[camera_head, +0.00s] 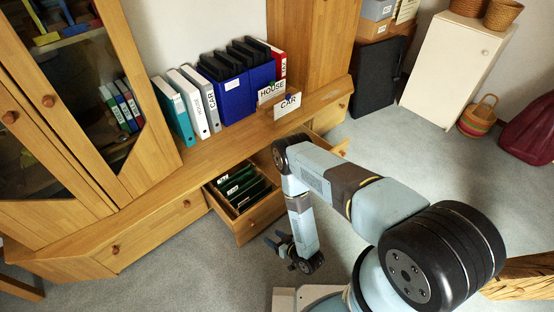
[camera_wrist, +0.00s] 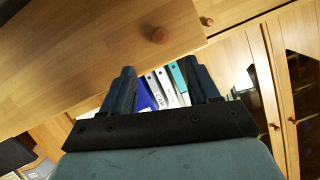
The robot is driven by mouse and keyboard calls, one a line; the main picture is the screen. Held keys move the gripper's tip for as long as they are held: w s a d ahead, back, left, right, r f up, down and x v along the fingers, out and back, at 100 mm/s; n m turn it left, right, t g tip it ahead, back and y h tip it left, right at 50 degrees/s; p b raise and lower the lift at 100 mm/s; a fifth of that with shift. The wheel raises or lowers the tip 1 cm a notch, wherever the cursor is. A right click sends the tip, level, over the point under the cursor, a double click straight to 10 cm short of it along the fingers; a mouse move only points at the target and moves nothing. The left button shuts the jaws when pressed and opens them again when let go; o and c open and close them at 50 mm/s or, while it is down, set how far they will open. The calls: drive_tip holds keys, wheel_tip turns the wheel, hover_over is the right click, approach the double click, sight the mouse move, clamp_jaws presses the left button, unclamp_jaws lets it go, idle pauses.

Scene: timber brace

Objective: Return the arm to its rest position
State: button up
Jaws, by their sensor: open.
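My arm crosses the right half of the head view, bent at the elbow, with its forearm hanging down beside the open drawer. My gripper (camera_head: 277,243) is low in front of the open drawer (camera_head: 238,222), over the grey carpet. In the wrist view my gripper (camera_wrist: 162,88) shows two dark fingers spread apart with nothing between them. Binders on the cabinet show in the gap beyond the fingers. Part of the second open drawer is hidden behind my arm in the head view.
The wooden cabinet (camera_head: 160,206) runs along the wall with binders (camera_head: 190,105) and HOUSE and CAR signs (camera_head: 287,105) on it. A second drawer (camera_head: 334,144) is pulled out behind my arm. A white cabinet (camera_head: 455,70) and baskets (camera_head: 478,117) stand right. Carpet between is free.

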drive_tip(key=shift+w, duration=0.1)
